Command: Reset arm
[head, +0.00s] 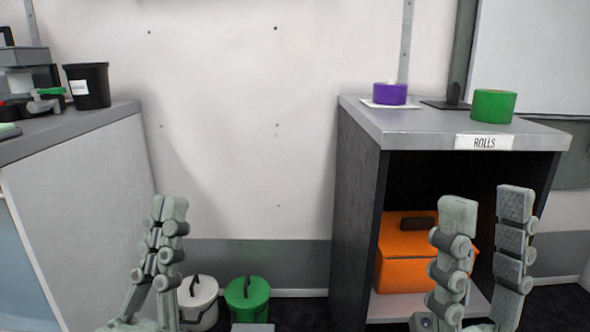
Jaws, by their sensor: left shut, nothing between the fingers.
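My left gripper (170,208) is at the lower left of the head view, fingers pointing up. Its fingers are together with nothing between them, in front of the wall and apart from the counters. My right gripper (487,208) is at the lower right, fingers pointing up and spread apart. It is open and empty, in front of the open cabinet. The arms behind both grippers are mostly out of frame.
A cabinet (358,190) labelled ROLLS holds an orange box (402,262). Purple tape (390,94) and green tape (493,106) rest on top. A left counter (85,170) carries a black bucket (88,86). White (200,297) and green (247,296) lidded containers stand on the floor.

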